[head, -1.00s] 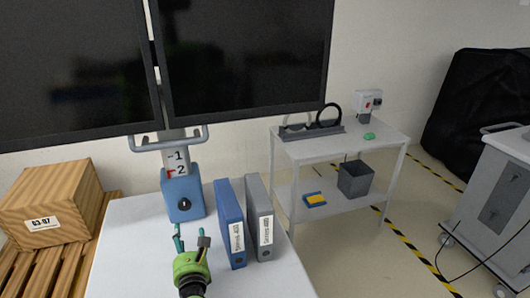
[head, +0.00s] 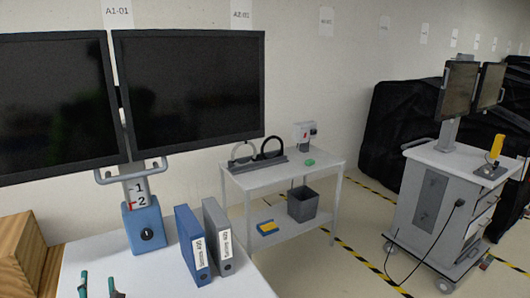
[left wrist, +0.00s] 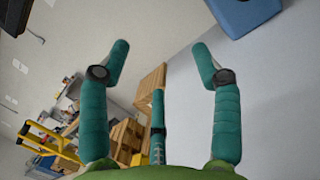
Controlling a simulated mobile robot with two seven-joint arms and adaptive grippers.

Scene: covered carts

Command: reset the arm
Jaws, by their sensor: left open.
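My left gripper (head: 99,288) shows only by its teal fingertips at the bottom left of the head view, over the white table (head: 80,262). The rest of the left arm is out of the head view. My right gripper is in neither view.
A grey binder (head: 222,238) stands beside the blue one. Two dark monitors (head: 190,95) hang over the table. A white side table (head: 285,172) holds a grey bin (head: 302,204) on its lower shelf. A grey cart (head: 432,200) stands right. A wooden crate (head: 18,258) is at left.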

